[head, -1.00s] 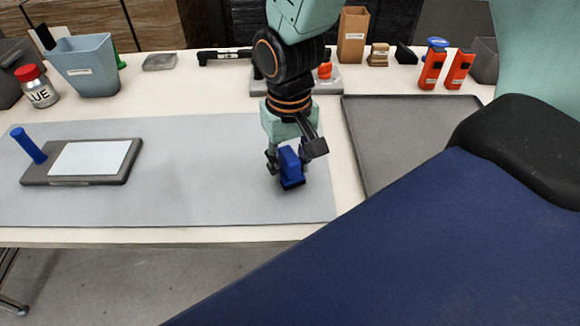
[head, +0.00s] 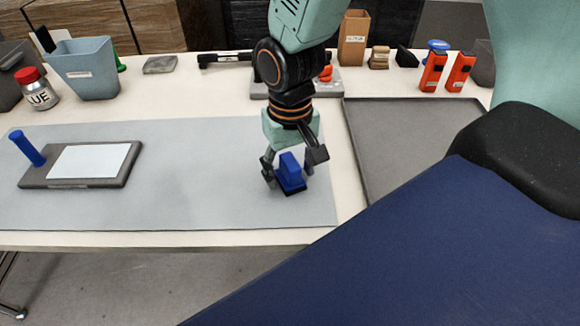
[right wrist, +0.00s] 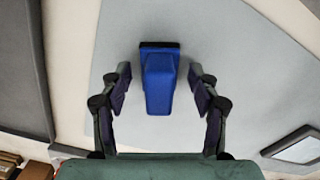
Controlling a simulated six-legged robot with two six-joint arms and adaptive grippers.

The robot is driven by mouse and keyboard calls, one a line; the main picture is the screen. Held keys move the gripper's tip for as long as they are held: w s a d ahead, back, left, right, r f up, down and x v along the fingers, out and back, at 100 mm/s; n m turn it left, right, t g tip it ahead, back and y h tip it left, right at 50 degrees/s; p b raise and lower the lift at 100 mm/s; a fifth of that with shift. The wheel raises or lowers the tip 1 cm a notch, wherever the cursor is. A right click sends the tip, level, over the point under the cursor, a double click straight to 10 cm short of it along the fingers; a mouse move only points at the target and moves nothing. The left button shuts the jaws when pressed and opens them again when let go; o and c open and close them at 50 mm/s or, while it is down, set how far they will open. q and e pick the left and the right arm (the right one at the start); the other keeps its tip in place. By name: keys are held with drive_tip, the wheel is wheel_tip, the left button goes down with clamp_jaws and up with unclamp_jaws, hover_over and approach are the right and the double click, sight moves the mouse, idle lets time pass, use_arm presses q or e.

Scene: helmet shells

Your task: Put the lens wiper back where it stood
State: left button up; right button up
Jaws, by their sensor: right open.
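The lens wiper, which I take to be the blue block with a black base (head: 291,173), stands on the grey mat (head: 210,200) near its right end. It also shows in the right wrist view (right wrist: 159,82). My right gripper (head: 292,167) is above it with the fingers spread on either side. In the right wrist view the open right gripper (right wrist: 159,90) has a clear gap between each finger and the block. My left gripper is not in view.
A grey tray (head: 400,140) lies to the right. A blue bin (head: 85,70), red-capped bottle (head: 38,92) and brown box (head: 353,40) stand behind. The mat's middle is clear.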

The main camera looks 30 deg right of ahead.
sight(289, 161)
wheel_tip(289, 161, up, 11)
drive_tip(key=p, duration=0.4)
drive_tip(key=shift+a+r, duration=0.1)
drive_tip(key=shift+r, duration=0.45)
